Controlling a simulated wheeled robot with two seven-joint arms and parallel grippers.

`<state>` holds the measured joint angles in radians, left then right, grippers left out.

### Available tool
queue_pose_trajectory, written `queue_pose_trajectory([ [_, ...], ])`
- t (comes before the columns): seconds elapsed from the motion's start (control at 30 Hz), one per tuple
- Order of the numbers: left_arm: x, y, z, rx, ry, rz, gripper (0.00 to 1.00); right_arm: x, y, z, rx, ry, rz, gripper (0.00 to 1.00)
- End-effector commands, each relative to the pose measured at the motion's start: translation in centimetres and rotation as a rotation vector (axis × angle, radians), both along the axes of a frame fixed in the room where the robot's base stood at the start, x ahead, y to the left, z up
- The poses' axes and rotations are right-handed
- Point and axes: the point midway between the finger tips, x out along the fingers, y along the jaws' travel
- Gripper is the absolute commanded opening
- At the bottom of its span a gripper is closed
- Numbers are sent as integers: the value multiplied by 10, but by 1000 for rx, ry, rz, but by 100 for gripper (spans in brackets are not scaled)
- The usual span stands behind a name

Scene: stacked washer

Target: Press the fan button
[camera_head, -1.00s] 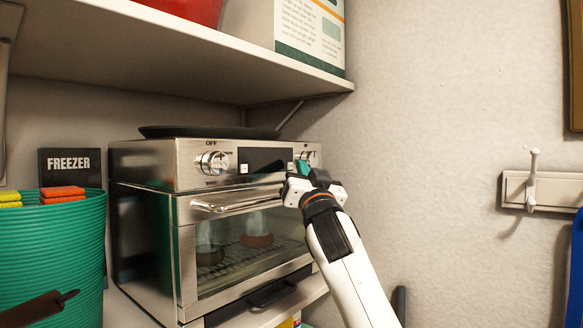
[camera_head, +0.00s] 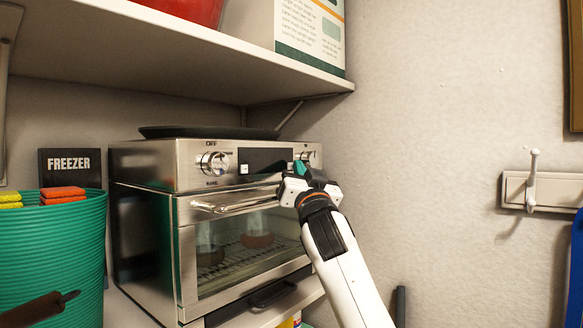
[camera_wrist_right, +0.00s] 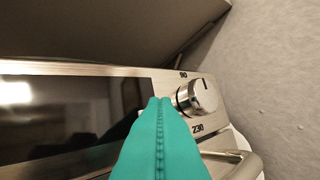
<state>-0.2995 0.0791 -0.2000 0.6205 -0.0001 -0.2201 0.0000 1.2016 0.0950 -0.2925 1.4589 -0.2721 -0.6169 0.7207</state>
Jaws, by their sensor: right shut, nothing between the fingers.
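A silver toaster oven (camera_head: 190,180) stands on a shelf, its control panel along the top front. A small square button (camera_head: 243,169) shows at the left of the dark display (camera_head: 263,160). The fan button itself cannot be told by its label. My right gripper (camera_head: 299,168), with green fingers, is at the right part of the panel, between the display and the right knob (camera_head: 314,158). In the right wrist view its shut, empty fingers (camera_wrist_right: 160,105) cover the panel just left of the knob (camera_wrist_right: 197,96). Whether they touch the panel cannot be told. My left gripper is out of view.
The left knob (camera_head: 214,162) and door handle (camera_head: 237,200) stick out from the oven. A dark tray (camera_head: 205,132) lies on top. An upper shelf (camera_head: 190,55) overhangs it. A green bin (camera_head: 52,255) stands left. The wall area at right is mostly free.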

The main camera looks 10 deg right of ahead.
Motion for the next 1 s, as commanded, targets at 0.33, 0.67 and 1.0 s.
queue_pose_trajectory([
  [0.33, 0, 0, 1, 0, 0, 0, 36, 3, 2, 0, 0, 0, -1, 0],
  [0.67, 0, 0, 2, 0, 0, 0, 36, 6, 5, 0, 0, 0, 0, 0],
  [1.0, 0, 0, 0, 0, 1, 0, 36, 3, 2, -1, 0, 0, -1, 0],
])
